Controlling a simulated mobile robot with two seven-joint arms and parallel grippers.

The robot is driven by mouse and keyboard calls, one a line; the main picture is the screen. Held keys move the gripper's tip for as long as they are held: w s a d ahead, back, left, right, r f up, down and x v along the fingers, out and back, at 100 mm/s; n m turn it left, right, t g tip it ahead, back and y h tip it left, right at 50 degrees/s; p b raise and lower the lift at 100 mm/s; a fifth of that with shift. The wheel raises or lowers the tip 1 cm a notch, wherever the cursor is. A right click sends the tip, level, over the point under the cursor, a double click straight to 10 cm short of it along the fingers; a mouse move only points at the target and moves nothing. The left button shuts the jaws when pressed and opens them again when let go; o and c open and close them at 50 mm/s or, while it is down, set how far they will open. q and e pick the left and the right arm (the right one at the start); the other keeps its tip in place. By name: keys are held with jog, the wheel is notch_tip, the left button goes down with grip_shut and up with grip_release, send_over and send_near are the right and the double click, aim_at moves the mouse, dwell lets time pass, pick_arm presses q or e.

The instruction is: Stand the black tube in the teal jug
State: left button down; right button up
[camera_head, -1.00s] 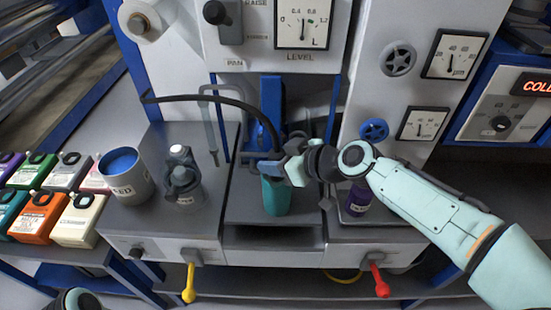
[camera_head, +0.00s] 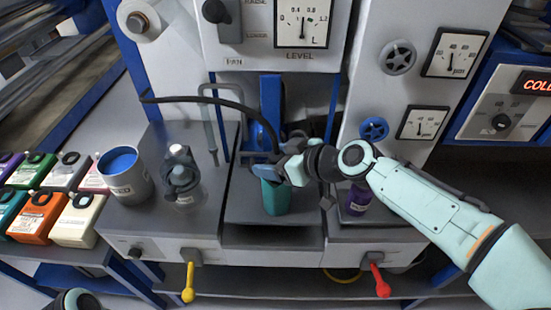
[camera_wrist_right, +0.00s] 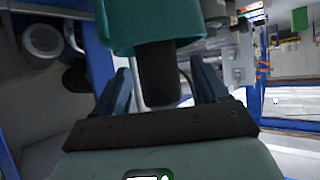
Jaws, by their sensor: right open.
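The teal jug (camera_head: 276,198) stands on the grey shelf in the middle, below the level gauge. The black tube (camera_head: 215,99) arcs from the machine's left side down to the jug's mouth.
A grey mug with blue contents (camera_head: 125,185) and a grey lidded bottle (camera_head: 182,182) stand left of the jug. A purple bottle (camera_head: 358,200) stands right of it. A bent grey pipe (camera_head: 209,125) rises behind. A yellow lever (camera_head: 188,285) and red lever (camera_head: 380,283) hang in front.

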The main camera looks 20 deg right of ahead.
jog(key=v, duration=1.3)
jog(key=shift+s, duration=0.2)
